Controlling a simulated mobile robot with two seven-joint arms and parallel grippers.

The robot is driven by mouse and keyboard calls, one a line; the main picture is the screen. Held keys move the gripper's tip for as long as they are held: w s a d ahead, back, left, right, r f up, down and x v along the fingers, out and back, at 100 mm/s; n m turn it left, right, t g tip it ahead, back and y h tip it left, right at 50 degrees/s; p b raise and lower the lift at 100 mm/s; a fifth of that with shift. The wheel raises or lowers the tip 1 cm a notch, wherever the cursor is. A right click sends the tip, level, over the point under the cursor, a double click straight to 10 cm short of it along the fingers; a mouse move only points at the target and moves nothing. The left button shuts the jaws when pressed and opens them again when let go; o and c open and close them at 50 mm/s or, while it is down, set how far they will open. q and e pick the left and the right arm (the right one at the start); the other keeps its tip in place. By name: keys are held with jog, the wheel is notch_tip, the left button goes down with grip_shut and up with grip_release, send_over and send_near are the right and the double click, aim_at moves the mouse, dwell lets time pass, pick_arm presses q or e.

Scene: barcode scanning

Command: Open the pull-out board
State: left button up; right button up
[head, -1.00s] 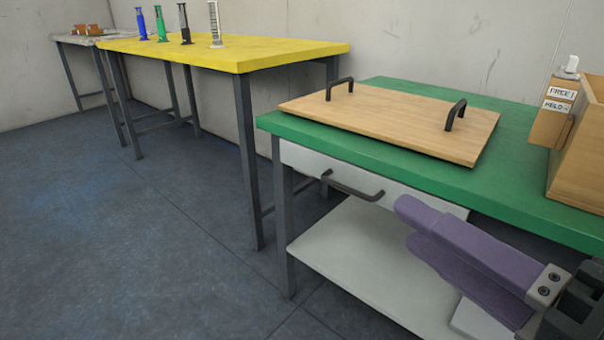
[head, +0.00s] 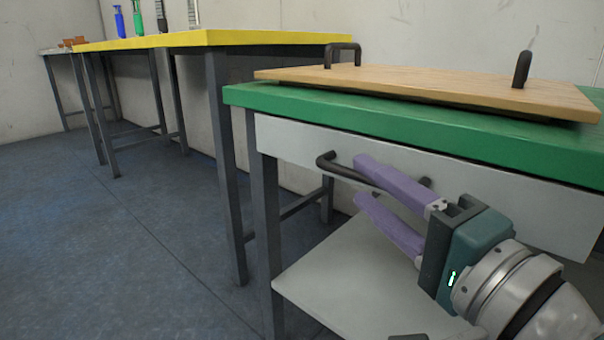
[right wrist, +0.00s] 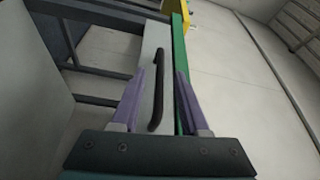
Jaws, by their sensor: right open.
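The pull-out board is a white drawer-like front (head: 300,140) under the green table top (head: 290,107), and it sits flush beneath it. Its dark bar handle (head: 335,168) sticks out from the front. My right gripper (head: 358,178) is open, with its purple fingers at the handle. In the right wrist view the handle (right wrist: 156,95) stands between the two fingers (right wrist: 155,90), with a gap to the right one. I cannot tell whether either finger touches it. In the head view the fingers hide part of the handle. My left gripper is not in view.
A wooden board (head: 420,84) with two dark handles lies on the green top, above my right gripper. A white lower shelf (head: 340,285) is below it. A yellow table (head: 210,40) with several upright coloured items stands at the back left. The floor at left is clear.

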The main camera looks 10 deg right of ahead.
aim_at(360, 180)
jog(key=shift+x, duration=1.85)
jog(key=shift+d, duration=0.1)
jog(key=shift+c, duration=0.2)
grip_shut()
